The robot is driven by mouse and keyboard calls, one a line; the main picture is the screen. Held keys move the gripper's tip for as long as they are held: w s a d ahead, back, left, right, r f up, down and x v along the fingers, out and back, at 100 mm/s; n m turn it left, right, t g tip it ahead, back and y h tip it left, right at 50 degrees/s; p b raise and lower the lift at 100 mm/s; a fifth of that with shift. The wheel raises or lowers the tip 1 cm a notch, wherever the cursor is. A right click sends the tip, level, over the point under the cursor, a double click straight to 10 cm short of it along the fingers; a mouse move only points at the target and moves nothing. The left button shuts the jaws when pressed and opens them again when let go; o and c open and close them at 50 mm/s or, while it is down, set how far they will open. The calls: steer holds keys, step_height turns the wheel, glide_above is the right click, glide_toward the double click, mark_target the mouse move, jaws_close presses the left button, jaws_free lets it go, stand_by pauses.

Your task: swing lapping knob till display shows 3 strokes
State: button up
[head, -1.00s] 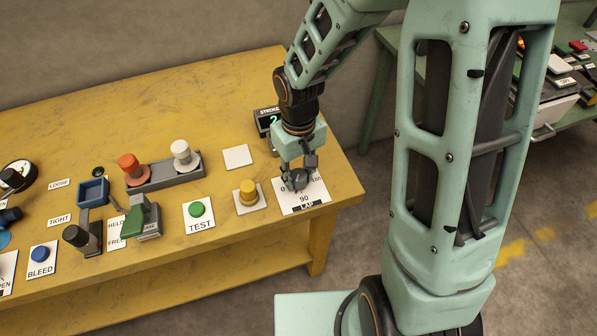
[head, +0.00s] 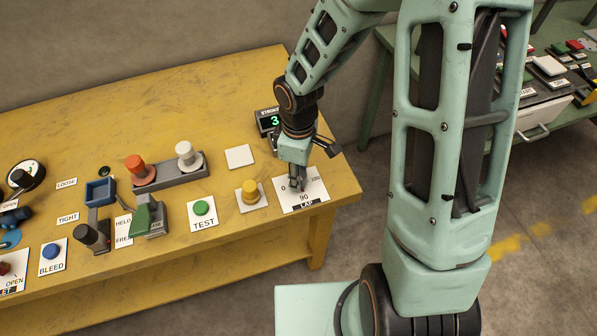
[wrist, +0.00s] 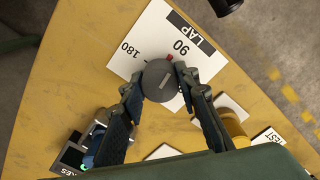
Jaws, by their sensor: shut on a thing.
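The dark grey lapping knob (wrist: 158,82) sits on the white LAP plate (head: 312,194) at the right end of the yellow bench. My gripper (head: 297,184) points down over the plate, its fingers closed on opposite sides of the knob. In the wrist view the knob's red mark (wrist: 169,57) points close to the 90 label. In the head view my fingers mostly hide the knob. The black stroke display (head: 269,121), behind my wrist, reads a green 3.
A yellow button (head: 249,192) and a green TEST button (head: 201,208) stand left of the LAP plate. Red and white knobs (head: 187,155) stand on a grey base farther left.

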stand_by(0.3)
steer(key=o, duration=1.2)
steer(key=shift+c, duration=0.2)
steer(key=shift+r, duration=0.1)
step_height(320, 180, up, 12)
stand_by(0.8)
